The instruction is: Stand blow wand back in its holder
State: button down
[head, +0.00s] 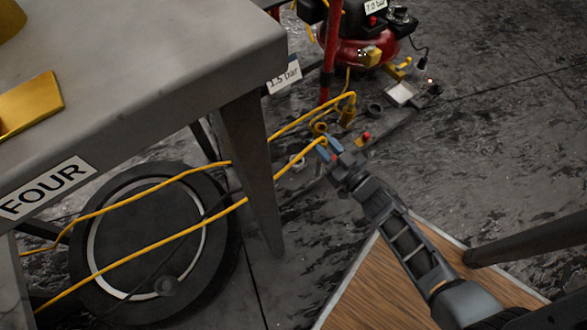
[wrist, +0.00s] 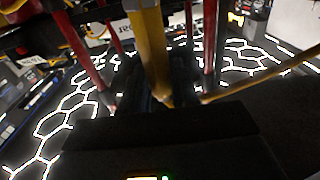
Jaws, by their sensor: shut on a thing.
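My gripper (head: 328,150) is low near the floor, right of the grey table's leg in the head view. In the wrist view its dark jaws (wrist: 160,98) are shut around a yellow shaft, which I take to be the blow wand (wrist: 150,45). The shaft runs up and away from the jaws, and its lower end is hidden by the gripper. A yellow hose (head: 215,215) reaches my gripper from the left in the head view. I cannot tell which part is the holder.
The grey table (head: 180,70) marked FOUR fills the upper left, with a black round wheel-like object (head: 150,240) below. A red compressor (head: 350,48) stands behind. A wooden panel (head: 385,290) lies at the lower right. The floor at right is mostly clear.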

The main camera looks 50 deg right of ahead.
jog(key=shift+d+f, duration=0.2)
jog(key=shift+f, duration=0.25)
jog(key=w+d+f+b, duration=0.3)
jog(key=w+f+b, duration=0.6)
jog(key=w+f, duration=0.1)
jog(key=shift+w+d+f, duration=0.15)
jog(key=shift+w+f, duration=0.15)
jog(key=shift+w, duration=0.15)
jog(key=shift+f, duration=0.15)
jog(key=c, duration=0.8)
grip_release()
jog(key=shift+c, duration=0.2)
jog(key=p+v, duration=0.3)
jog(key=v, duration=0.9)
jog(key=shift+r, duration=0.2)
